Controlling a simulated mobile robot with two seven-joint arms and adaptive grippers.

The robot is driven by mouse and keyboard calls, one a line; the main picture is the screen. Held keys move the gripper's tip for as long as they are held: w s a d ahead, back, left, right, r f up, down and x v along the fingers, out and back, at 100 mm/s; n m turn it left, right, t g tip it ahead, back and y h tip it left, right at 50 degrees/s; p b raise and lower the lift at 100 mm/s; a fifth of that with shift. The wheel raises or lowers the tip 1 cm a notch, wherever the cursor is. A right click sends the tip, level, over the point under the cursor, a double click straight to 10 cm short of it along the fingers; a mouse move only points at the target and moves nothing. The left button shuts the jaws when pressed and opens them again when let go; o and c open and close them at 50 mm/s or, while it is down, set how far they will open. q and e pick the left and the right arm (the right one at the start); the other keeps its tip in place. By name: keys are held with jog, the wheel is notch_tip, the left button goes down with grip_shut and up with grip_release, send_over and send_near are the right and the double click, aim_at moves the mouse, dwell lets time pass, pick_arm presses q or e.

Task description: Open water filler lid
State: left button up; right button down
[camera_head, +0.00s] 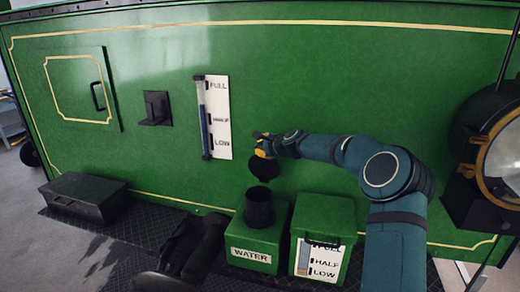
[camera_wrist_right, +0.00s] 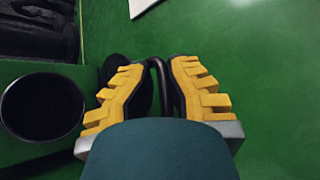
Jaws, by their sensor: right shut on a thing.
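The water filler is a green box (camera_head: 252,236) with a WATER label and a round black neck (camera_head: 259,207) on top. The neck's mouth is uncovered, and it shows dark and open in the right wrist view (camera_wrist_right: 42,107). The round black lid (camera_head: 263,171) stands tilted up above the neck, close to the green wall. My right gripper (camera_head: 262,146) is at the lid's upper edge. In the right wrist view its yellow fingers (camera_wrist_right: 162,92) are shut on the lid's black handle (camera_wrist_right: 160,78). The lid's disc is partly hidden behind the fingers. My left gripper is not in view.
A second green box (camera_head: 322,215) with a black handle and level label stands right of the filler. A level gauge (camera_head: 217,118) is on the green wall (camera_head: 300,80). A large lamp (camera_head: 490,160) is at the right. A dark box (camera_head: 85,196) lies at the left.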

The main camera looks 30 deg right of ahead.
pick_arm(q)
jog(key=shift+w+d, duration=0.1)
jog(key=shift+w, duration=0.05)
pick_arm(e)
jog(key=shift+w+d+f, duration=0.2)
jog(key=shift+d+f, duration=0.05)
jog(key=shift+f, duration=0.45)
jog(key=shift+d, duration=0.1)
jog(key=c, duration=1)
grip_release()
jog(key=shift+c, duration=0.2)
jog(key=shift+w+d+f, duration=0.15)
jog(key=shift+w+f, duration=0.1)
jog(key=shift+w, duration=0.1)
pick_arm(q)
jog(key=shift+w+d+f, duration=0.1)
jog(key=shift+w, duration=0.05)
pick_arm(e)
jog(key=shift+s+r, duration=0.1)
jog(key=shift+r, duration=0.15)
jog(key=shift+s+r, duration=0.25)
jog(key=shift+s, duration=0.25)
jog(key=v, duration=1.1)
jog(key=shift+r, duration=0.2)
jog(key=shift+w, duration=0.1)
